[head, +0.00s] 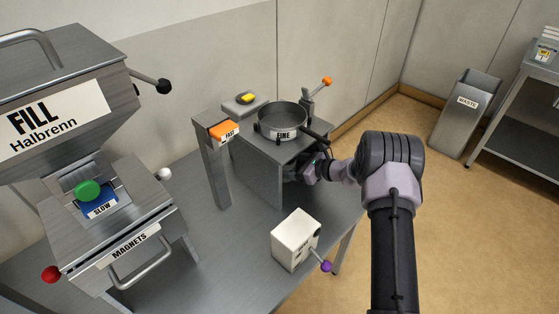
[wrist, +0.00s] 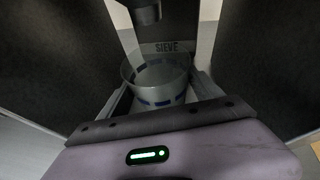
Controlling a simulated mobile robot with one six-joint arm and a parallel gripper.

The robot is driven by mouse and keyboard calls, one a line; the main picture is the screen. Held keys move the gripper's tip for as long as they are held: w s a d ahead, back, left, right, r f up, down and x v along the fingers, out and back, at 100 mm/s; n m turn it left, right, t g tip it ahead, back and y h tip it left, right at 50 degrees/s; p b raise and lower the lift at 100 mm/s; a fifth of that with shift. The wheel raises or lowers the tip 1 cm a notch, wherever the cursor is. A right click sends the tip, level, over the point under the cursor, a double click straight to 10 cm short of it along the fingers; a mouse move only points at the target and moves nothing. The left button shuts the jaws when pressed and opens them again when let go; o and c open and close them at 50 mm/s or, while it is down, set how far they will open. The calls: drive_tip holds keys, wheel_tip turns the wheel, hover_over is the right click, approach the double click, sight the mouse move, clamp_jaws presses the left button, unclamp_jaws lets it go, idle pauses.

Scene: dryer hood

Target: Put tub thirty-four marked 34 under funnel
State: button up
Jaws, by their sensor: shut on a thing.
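My gripper (wrist: 160,84) is shut on a round, clear-walled tub with blue marks around it (wrist: 158,97), seen in the wrist view between two pale fingers. No number is readable on the tub. A dark round spout (wrist: 147,12), perhaps the funnel's end, hangs above and beyond the tub near the top edge. Whether the tub is right below it, or resting on a surface, I cannot tell. In the head view my gripper (head: 301,172) reaches under the metal stand that carries the FINE sieve (head: 283,122); the tub and fingertips are hidden there.
Dark walls (wrist: 65,60) stand close on both sides of my gripper, with a SIEVE label (wrist: 167,47) behind. The FILL hopper (head: 60,100) and MAGNETS unit (head: 130,245) are left. A white box with a purple knob (head: 296,240) stands at the table's front right.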

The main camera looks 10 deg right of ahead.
drive_tip(key=shift+x, duration=1.05)
drive_tip(key=shift+s+d, duration=0.1)
drive_tip(key=shift+d, duration=0.15)
drive_tip(key=shift+s+d+r, duration=0.1)
drive_tip(key=shift+s+d, duration=0.15)
drive_tip(key=shift+d, duration=0.05)
drive_tip(key=shift+a, duration=0.15)
drive_tip(key=o, duration=1.1)
drive_tip(key=shift+a+f, duration=0.1)
drive_tip(key=shift+f, duration=0.15)
drive_tip(key=o, duration=0.4)
drive_tip(key=shift+r, duration=0.1)
